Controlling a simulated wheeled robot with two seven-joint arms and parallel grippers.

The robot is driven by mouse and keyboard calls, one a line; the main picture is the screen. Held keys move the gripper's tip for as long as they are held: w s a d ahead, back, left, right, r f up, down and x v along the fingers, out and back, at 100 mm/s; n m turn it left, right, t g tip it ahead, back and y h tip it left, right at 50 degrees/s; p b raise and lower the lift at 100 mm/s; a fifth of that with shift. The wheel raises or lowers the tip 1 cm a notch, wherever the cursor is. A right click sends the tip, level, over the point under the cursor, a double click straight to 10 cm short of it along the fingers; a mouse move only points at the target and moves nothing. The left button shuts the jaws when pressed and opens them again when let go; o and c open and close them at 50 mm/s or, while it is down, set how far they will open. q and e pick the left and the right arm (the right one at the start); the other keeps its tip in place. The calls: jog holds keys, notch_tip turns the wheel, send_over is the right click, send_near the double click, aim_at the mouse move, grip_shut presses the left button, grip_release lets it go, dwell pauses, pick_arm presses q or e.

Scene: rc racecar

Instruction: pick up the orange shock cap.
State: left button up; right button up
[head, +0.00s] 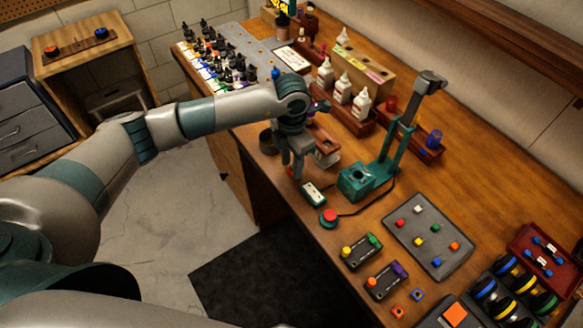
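Several small orange pieces are in view, and I cannot tell for certain which one is the shock cap. One orange piece (454,246) lies on the grey tray (410,250) among several coloured pieces. An orange square ring (398,311) lies on the bench near its front edge, next to a blue one (417,294). My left gripper (293,172) points down over the bench's front edge, left of the green press-like stand, far from these orange pieces. Its fingers are small and dark, so their opening is unclear. My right gripper is not in view.
The green stand (368,180) with its upright arm rises beside my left gripper. A red button (329,216) and two black units (361,250) stand along the front edge. Wheels (504,285) and a red tray (545,250) crowd the right. White bottles (342,88) stand behind.

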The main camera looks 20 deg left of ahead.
pick_arm(q)
grip_shut()
jog(key=shift+s, duration=0.1)
dwell(0.3)
jog(key=shift+r+b, duration=0.7)
notch_tip(320, 180, up, 3)
jog(key=shift+f+b, duration=0.2)
jog(key=shift+b, duration=0.7)
jog(key=s+d+r+b, duration=0.2)
jog(key=d+r+b, duration=0.2)
jog(key=d+r, duration=0.3)
jog(key=shift+s+d+b, duration=0.35)
jog(key=shift+s+d, duration=0.05)
jog(key=shift+d, duration=1.75)
